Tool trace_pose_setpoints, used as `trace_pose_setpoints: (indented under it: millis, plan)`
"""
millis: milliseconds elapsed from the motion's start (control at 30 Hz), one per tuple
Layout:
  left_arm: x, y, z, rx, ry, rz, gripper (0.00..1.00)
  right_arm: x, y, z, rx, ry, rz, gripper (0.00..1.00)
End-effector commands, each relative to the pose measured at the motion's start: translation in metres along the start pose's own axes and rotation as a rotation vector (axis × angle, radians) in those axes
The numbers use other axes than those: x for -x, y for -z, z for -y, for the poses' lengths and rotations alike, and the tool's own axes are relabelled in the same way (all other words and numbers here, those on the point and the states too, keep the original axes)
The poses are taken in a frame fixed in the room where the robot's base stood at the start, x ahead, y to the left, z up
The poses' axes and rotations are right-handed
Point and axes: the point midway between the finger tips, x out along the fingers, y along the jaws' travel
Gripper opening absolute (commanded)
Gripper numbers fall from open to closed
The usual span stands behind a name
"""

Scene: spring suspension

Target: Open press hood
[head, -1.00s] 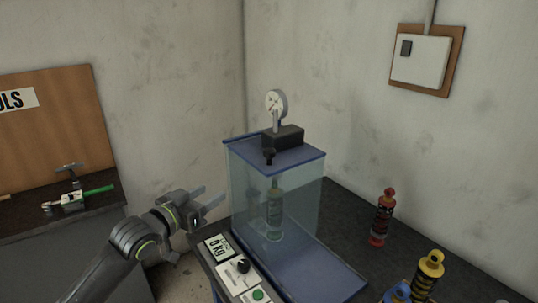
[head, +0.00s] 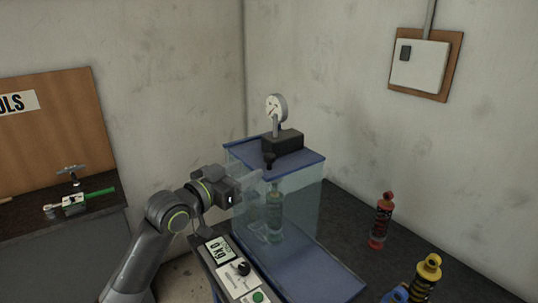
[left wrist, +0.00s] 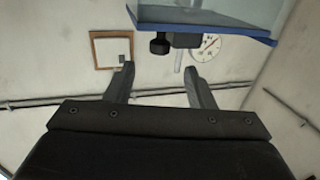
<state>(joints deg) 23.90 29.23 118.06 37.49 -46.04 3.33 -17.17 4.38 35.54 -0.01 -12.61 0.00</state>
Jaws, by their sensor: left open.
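The press has a transparent, bluish hood (head: 308,205) around a green spring suspension (head: 274,208). A blue top plate (head: 308,160) carries a black block (head: 284,141) and a round gauge (head: 276,104). My left gripper (head: 250,187) is at the hood's left side, its fingers pointing right toward it; contact cannot be told. In the left wrist view, its two fingers (left wrist: 160,72) are apart with nothing between them. The hood (left wrist: 220,10), a black knob (left wrist: 160,43) and the gauge (left wrist: 207,47) appear at the top there. My right gripper is not in view.
A control panel with a 0 KG display (head: 217,247) stands in front of the hood. Red (head: 381,220), yellow (head: 427,275) and blue (head: 396,295) suspensions stand to the right. A tool bench (head: 80,235) is at left. A wall box (head: 418,64) hangs at upper right.

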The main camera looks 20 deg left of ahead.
Motion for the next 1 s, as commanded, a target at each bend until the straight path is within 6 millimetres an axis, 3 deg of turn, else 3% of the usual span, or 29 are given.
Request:
trace_pose_setpoints:
  millis: [200, 500, 700, 1000]
  plan:
    - [-0.042, 0.003, -0.002, 0.005, -0.003, 0.001, 0.49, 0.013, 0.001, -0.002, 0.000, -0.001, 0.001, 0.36]
    - [-0.082, 0.002, -0.001, 0.001, -0.001, 0.000, 0.49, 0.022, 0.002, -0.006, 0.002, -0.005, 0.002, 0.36]
    - [-0.093, 0.000, -0.001, -0.001, 0.000, 0.001, 0.49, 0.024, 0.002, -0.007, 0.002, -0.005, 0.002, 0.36]
    - [-0.094, 0.000, -0.001, -0.001, 0.000, 0.000, 0.49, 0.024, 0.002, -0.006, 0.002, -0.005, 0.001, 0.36]
